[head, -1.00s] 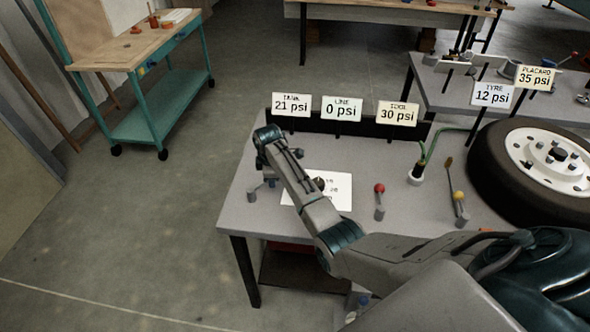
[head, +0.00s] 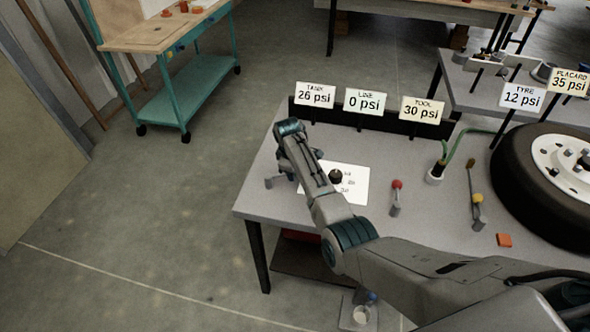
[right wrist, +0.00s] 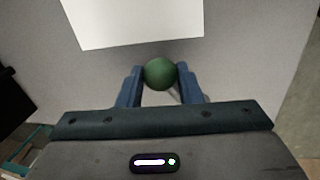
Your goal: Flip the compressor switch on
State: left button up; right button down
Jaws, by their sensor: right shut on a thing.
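My right gripper (right wrist: 160,76) is shut on a green ball knob (right wrist: 159,73), with one blue finger on each side of it. In the head view my right arm reaches over the grey table (head: 262,205) to its left end, and its wrist hides the knob. A small grey fitting (head: 274,182) shows on the table under the wrist. I cannot tell the lever's exact angle. The TANK sign (head: 315,95) reads 26 psi, the LINE sign (head: 365,102) 0 psi and the TOOL sign (head: 422,110) 30 psi. My left gripper is not in view.
A red-knobbed lever (head: 396,190), a yellow-knobbed lever (head: 477,200), an orange block (head: 504,240) and a tyre (head: 520,180) are further right. A teal cart (head: 190,100) stands back left.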

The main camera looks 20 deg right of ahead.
jog(key=c, duration=1)
grip_release()
jog(key=shift+c, duration=0.2)
jog(key=shift+r, duration=0.1)
notch_tip(320, 180, up, 10)
jog(key=s+a+b, duration=0.1)
jog(key=b, duration=0.1)
jog(key=shift+s+a+r, duration=0.15)
jog(key=shift+s+r, duration=0.1)
jog(key=shift+s, duration=0.15)
